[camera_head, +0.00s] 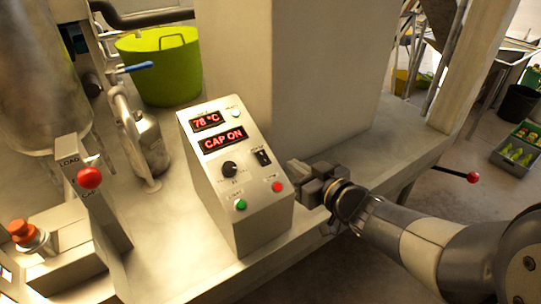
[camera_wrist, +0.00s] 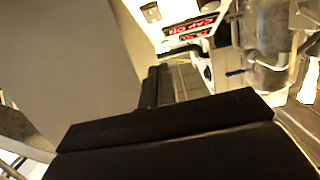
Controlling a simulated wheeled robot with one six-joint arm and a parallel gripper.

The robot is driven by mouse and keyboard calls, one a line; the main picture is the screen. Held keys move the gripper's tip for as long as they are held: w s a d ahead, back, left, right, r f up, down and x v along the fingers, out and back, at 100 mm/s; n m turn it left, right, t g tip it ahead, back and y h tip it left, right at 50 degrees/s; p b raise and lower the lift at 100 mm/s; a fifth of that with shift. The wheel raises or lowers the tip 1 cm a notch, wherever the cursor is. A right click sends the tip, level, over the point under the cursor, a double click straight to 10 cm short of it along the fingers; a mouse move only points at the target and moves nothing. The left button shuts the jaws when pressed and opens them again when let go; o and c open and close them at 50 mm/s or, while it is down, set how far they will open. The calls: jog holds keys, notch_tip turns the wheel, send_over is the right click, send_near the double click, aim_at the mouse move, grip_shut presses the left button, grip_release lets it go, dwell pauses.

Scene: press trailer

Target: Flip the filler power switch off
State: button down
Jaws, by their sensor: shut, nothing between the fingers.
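The control box (camera_head: 237,185) is pale, with a sloped face. It has two red displays reading "78 °C" and "CAP ON". A black rocker switch (camera_head: 262,157) sits at the right of its face, beside a black round knob (camera_head: 229,169). The switch's label is too small to read. My gripper (camera_head: 299,193) is shut and empty, at the right side of the box and lower than the switch. I cannot tell whether it touches the box. In the wrist view my gripper (camera_wrist: 158,86) points toward the box's lit displays (camera_wrist: 193,28), partly covering the view.
A green button (camera_head: 240,204) and a red button (camera_head: 277,187) are low on the box face. A green bucket (camera_head: 162,67) is behind. A pale wall rises behind the box.

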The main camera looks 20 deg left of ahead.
send_over(263, 157)
jog(key=f+v, duration=0.1)
jog(key=v, duration=0.3)
jog(key=shift+s+d+f+b, duration=0.15)
jog(key=shift+f+b, duration=0.15)
jog(key=shift+f, duration=0.5)
jog(key=shift+w+a+f, duration=0.2)
jog(key=shift+f, duration=0.35)
jog(key=shift+w+a+f, duration=0.2)
jog(key=shift+f, duration=0.3)
jog(key=shift+w+a+f+b, duration=0.25)
jog(key=shift+a+f+b, duration=0.05)
jog(key=shift+f, duration=0.2)
